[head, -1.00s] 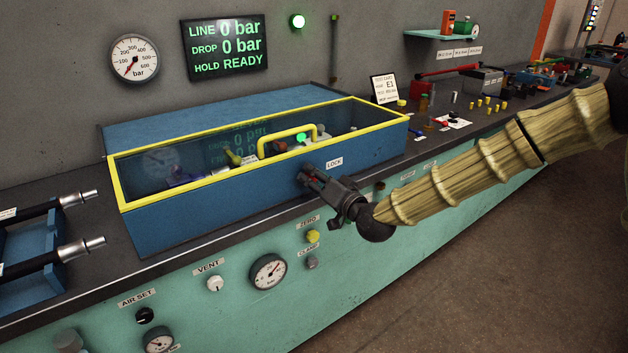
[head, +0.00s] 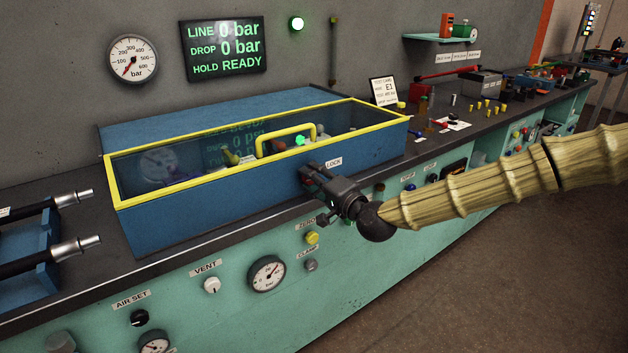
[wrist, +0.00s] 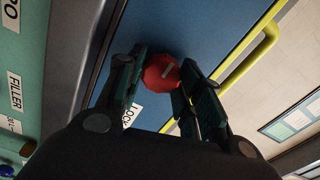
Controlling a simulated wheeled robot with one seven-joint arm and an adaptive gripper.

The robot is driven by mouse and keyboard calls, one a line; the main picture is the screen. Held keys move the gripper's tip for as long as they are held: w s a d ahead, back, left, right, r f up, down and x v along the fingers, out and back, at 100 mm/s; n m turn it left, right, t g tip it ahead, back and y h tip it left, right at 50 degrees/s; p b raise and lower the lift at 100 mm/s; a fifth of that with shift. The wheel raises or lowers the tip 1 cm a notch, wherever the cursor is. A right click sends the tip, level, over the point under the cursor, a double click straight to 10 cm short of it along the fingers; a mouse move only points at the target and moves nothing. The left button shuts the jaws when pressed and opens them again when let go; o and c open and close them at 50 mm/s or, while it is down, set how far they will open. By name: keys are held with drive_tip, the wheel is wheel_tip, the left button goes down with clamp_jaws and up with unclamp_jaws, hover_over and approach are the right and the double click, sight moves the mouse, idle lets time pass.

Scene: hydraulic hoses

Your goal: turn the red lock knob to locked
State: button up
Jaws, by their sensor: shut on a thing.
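The red lock knob (wrist: 161,73) is on the blue front wall of the box, beside the LOCK label (wrist: 131,115). In the wrist view it is a red, many-sided knob with a pale mark across its face. My gripper (wrist: 158,80) has its two dark fingers on either side of the knob and is shut on it. In the head view my gripper (head: 308,172) is at the box front, just left of the LOCK label (head: 334,162), and it hides most of the knob. The clear, yellow-framed lid (head: 230,172) with its yellow handle is down on the box.
The wall display (head: 225,47) reads LINE 0 bar, DROP 0 bar, HOLD READY. A green lamp (head: 297,23) is lit. Below the gripper, the teal panel has a yellow button (head: 312,238) and a gauge (head: 267,274). Hoses with metal ends (head: 75,247) lie at left.

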idle(0.4)
drive_tip(key=o, duration=1)
drive_tip(key=shift+o, duration=0.2)
drive_tip(key=shift+d, duration=0.1)
drive_tip(key=v, duration=1.2)
